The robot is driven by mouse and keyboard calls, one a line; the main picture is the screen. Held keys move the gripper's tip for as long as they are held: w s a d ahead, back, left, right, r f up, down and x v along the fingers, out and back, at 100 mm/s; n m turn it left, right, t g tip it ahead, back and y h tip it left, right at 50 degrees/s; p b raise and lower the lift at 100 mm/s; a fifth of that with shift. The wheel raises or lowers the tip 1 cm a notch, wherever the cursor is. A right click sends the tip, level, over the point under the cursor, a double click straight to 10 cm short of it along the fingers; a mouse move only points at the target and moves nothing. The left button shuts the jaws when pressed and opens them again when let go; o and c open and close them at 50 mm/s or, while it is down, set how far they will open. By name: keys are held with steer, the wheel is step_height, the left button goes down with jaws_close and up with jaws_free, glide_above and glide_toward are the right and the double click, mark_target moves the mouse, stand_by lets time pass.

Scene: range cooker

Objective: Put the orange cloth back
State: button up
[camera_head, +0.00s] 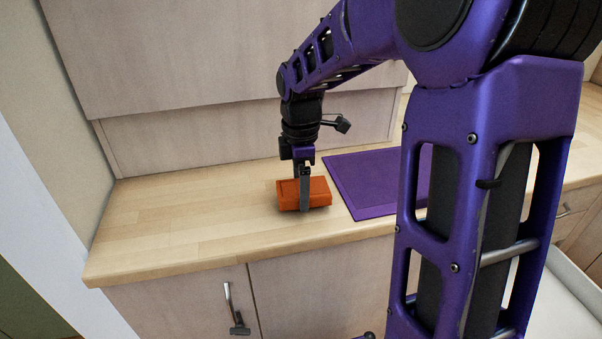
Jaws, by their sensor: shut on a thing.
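The orange cloth (288,194) is a folded, block-like bundle at the middle of the wooden worktop. My gripper (304,200) points straight down and is shut on the cloth, with one finger showing across its near side. The far finger is hidden. The cloth is at or very near the worktop surface; I cannot tell whether it touches.
A purple mat (372,182) lies flat just right of the cloth, partly hidden behind my arm. The wooden worktop (170,215) is clear to the left. Its front edge is close below the cloth, above cabinet doors with a handle (233,310). A panelled wall stands behind.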

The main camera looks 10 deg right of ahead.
mark_target(297, 189)
steer(key=shift+f, duration=0.75)
steer(key=shift+f, duration=0.2)
steer(key=o, duration=1.1)
steer(key=shift+c, duration=0.2)
steer(key=shift+f+b, duration=0.1)
steer(key=shift+b, duration=0.3)
step_height(297, 189, up, 18)
steer(key=p, duration=0.4)
steer(key=shift+a+f, duration=0.15)
steer(key=shift+a, duration=0.25)
steer(key=shift+s, duration=0.1)
